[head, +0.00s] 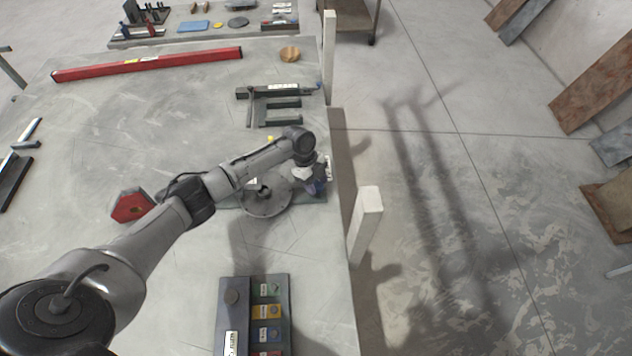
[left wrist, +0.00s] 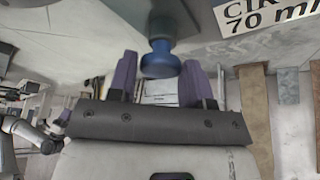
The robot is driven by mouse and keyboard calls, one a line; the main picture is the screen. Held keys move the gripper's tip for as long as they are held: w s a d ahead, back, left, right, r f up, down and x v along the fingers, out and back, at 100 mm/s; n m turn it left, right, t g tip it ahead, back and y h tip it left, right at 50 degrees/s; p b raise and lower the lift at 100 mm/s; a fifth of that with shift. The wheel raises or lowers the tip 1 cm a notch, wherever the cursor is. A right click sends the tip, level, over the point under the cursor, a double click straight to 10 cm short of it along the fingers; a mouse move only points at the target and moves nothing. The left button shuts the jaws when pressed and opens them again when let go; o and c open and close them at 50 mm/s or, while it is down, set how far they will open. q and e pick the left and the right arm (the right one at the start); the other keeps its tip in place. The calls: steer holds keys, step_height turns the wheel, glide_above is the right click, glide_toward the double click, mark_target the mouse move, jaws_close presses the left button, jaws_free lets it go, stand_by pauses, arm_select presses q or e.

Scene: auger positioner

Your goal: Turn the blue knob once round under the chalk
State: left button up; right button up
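The blue knob (left wrist: 161,60) shows in the left wrist view at the end of a dark shaft. My left gripper (left wrist: 159,68) has its two purple fingers spread, one on each side of the knob. A small gap shows at the left finger; whether the right finger touches is unclear. In the head view my left gripper (head: 317,184) is at the table's right edge, beside the grey round disc (head: 262,204) of the positioner, and hides the knob there. I cannot make out the chalk for certain. My right gripper is not in view.
White posts (head: 366,222) stand along the right edge.

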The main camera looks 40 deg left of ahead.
arm_select(q)
steer(key=c, duration=0.5)
steer(key=shift+r+n+p, duration=0.2)
steer(key=shift+n+p, duration=0.3)
steer(key=shift+p, duration=0.3)
steer(key=n+t+p, duration=0.1)
steer(key=n+p, duration=0.3)
steer(key=n+t+y+p, duration=0.1)
steer(key=n+t+p, duration=0.1)
steer(key=n+p, duration=0.2)
steer(key=shift+s+d+r+n+t+p, duration=0.1)
steer(key=shift+s+d+n+t+p, duration=0.15)
steer(key=shift+n+p, duration=0.2)
steer(key=shift+n+t+y+p, duration=0.25)
steer(key=shift+n+y+p, duration=0.45)
steer(key=shift+n+p, duration=1)
steer(key=shift+n, duration=0.15)
steer(key=shift+f, duration=0.2)
steer(key=o, duration=0.9)
steer(key=shift+f, duration=0.1)
steer(key=shift+o, duration=0.2)
